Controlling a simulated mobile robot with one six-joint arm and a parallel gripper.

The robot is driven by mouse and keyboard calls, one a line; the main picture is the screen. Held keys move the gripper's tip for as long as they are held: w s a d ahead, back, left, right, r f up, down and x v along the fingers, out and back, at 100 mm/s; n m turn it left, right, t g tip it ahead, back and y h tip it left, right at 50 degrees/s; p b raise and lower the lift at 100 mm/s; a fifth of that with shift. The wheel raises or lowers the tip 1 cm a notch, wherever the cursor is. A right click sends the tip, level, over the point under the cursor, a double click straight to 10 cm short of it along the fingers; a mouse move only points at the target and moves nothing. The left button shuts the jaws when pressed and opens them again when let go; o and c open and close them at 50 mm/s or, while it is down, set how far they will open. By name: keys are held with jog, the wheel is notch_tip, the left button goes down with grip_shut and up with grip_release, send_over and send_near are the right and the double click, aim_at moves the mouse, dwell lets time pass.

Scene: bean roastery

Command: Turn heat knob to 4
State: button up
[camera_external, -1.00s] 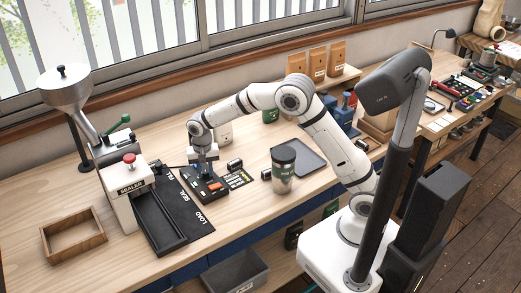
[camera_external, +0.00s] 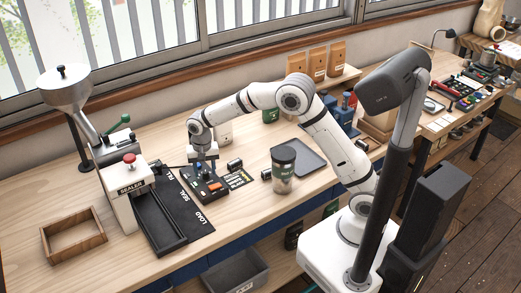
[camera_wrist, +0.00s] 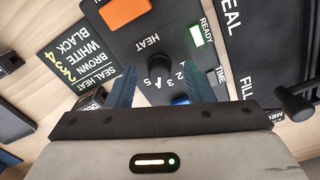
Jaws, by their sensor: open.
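The heat knob (camera_wrist: 159,68) is a black knob on a dark control panel (camera_wrist: 185,30), below the word HEAT in the wrist view, with a dial of numbers around it. A light pointer mark shows near its lower edge; I cannot tell exactly which number it meets. My gripper (camera_wrist: 158,85) is open, with one blue finger on each side of the knob and gaps visible between. In the external view my gripper (camera_external: 204,163) is just above the control panel (camera_external: 205,188), and the knob is hidden there.
An orange button (camera_wrist: 124,12) and a lit READY light (camera_wrist: 196,36) share the panel. A SEAL HEAT colour card (camera_wrist: 75,55) lies beside it. In the external view, the sealer (camera_external: 127,195) and black tray (camera_external: 158,222) stand left; a jar (camera_external: 283,170) stands right.

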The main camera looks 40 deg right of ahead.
aim_at(205, 172)
notch_tip(205, 172, up, 7)
jog(key=shift+r, duration=0.1)
dwell(0.5)
